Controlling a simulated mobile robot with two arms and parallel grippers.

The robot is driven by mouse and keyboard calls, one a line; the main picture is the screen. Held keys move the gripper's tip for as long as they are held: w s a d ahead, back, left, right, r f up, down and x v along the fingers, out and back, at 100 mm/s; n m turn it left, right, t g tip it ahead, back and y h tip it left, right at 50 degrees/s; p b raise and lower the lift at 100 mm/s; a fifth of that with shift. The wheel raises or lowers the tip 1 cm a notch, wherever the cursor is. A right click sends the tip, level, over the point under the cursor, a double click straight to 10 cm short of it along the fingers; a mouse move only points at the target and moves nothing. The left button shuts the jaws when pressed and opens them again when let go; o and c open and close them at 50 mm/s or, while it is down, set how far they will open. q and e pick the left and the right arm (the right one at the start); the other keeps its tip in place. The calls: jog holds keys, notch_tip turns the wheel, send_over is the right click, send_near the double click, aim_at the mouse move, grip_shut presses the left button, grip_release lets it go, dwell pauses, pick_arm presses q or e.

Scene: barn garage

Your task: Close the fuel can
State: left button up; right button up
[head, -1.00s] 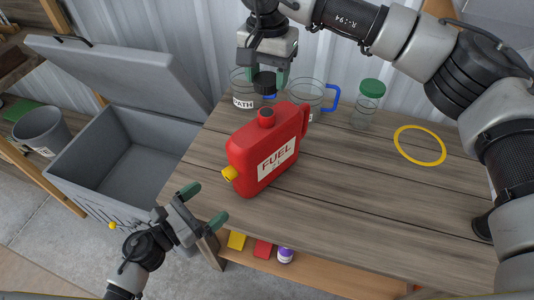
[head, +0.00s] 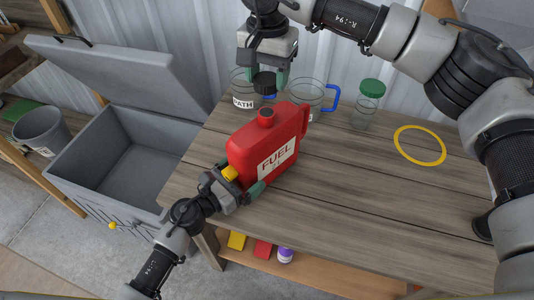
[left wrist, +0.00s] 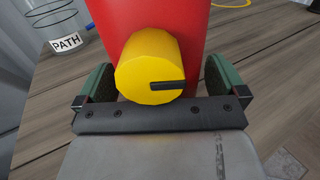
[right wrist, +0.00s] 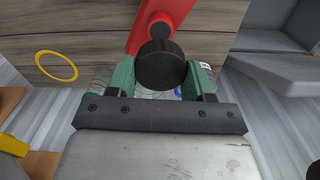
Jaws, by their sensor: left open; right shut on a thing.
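The red fuel can (head: 262,150) stands upright on the wooden table, its top spout (head: 267,115) open. A yellow knob (head: 230,173) sticks out low on its near left side. My right gripper (head: 265,78) is shut on a black cap (head: 264,83) and holds it above and behind the spout; the cap (right wrist: 161,66) fills the jaws in the right wrist view. My left gripper (left wrist: 158,85) is open, its fingers on either side of the yellow knob (left wrist: 150,68). I cannot tell whether they touch the can.
Clear mugs (head: 308,98) and a green-lidded jar (head: 369,103) stand at the table's back. A yellow ring (head: 420,145) lies at right. A grey open chest (head: 130,160) stands left of the table. The table's front right is clear.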

aim_at(267, 111)
pick_arm(q)
jog(key=c, duration=1.2)
jog(key=shift+c, duration=0.2)
pick_arm(e)
jog(key=shift+f, duration=2.5)
jog(key=shift+f, duration=0.1)
jog(key=shift+f, duration=0.8)
jog(key=shift+f, duration=0.6)
